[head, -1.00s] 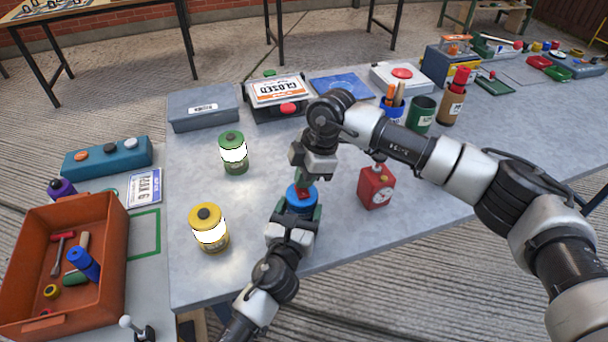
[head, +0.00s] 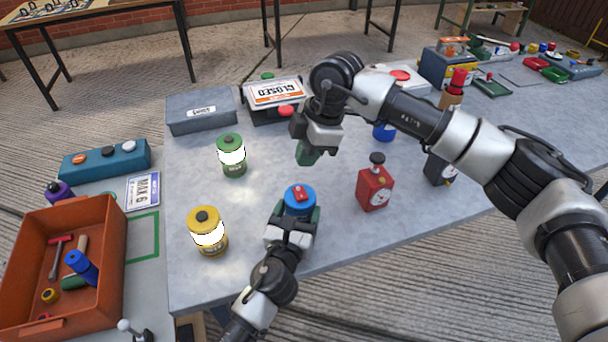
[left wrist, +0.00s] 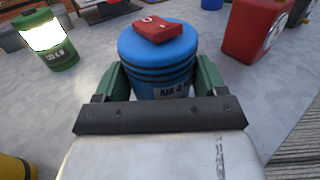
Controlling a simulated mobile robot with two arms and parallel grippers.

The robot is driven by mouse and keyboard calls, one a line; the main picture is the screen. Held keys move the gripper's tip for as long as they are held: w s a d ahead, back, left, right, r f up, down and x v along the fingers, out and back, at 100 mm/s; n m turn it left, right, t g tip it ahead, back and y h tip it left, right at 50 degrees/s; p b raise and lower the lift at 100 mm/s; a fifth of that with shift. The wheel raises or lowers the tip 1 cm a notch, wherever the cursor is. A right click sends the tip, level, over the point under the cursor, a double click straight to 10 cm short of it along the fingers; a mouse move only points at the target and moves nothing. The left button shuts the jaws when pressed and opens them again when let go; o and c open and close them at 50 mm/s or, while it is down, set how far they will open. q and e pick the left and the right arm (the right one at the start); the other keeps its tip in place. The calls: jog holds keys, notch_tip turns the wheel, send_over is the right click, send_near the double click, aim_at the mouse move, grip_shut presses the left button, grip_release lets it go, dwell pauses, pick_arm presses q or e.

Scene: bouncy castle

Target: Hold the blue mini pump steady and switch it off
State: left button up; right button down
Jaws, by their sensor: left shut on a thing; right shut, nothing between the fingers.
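The blue mini pump (head: 299,199) stands upright near the front edge of the grey table, with a red rocker switch (head: 299,193) on top. My left gripper (head: 297,217) is shut around its sides. In the left wrist view the pump (left wrist: 158,62) sits between the green fingers, its dark ridges and part of a label showing. The red switch (left wrist: 158,29) lies tilted on its top, with a small white mark. My right gripper (head: 307,155) is shut and empty, above and behind the pump, clear of the switch.
A green canister (head: 231,168) and a yellow canister (head: 204,215), both with bright white bands, stand to the left. A red gauge box (head: 376,189) stands to the right. A grey box (head: 202,125) and a "CLOSED" sign (head: 277,92) are behind. An orange tray (head: 112,270) is far left.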

pick_arm(q)
jog(key=shift+s+f, duration=0.1)
jog(key=shift+f, duration=0.4)
pick_arm(e)
jog(key=w+v, duration=0.1)
jog(key=v, duration=0.6)
jog(key=shift+w+a, duration=0.15)
jog(key=shift+w, duration=0.1)
jog(key=shift+f, duration=0.1)
pick_arm(q)
jog(key=o, duration=0.9)
jog(key=shift+c, duration=0.2)
jog(key=o, duration=0.4)
jog(key=shift+r, duration=0.2)
pick_arm(e)
jog(key=shift+w, duration=0.15)
